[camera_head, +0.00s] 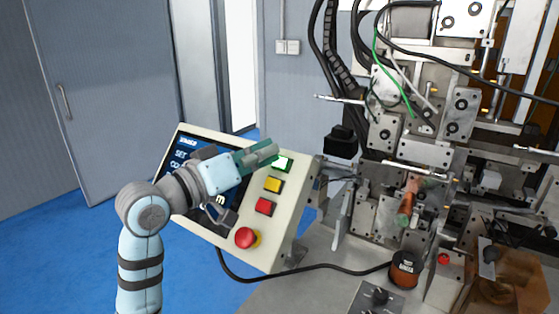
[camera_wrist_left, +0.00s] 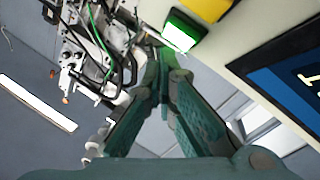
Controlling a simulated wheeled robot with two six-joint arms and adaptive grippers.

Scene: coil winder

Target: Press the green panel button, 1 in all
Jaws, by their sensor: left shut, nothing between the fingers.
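The green panel button (camera_head: 282,164) is the top one in a column on the tilted control panel (camera_head: 225,242). My left gripper (camera_head: 274,148) is shut and empty, its fingertips just beside the green button in the head view. In the left wrist view the shut fingertips (camera_wrist_left: 163,60) lie just below the green button (camera_wrist_left: 182,32), whose face shows bright white and green. I cannot tell whether the fingertips touch it. My right gripper is in neither view.
Below the green button are a yellow button (camera_head: 273,186), a red button (camera_head: 264,206) and a red emergency stop (camera_head: 246,238). A screen (camera_head: 180,165) is at the panel's left, partly behind my arm. The coil winder (camera_head: 400,130) stands to the right.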

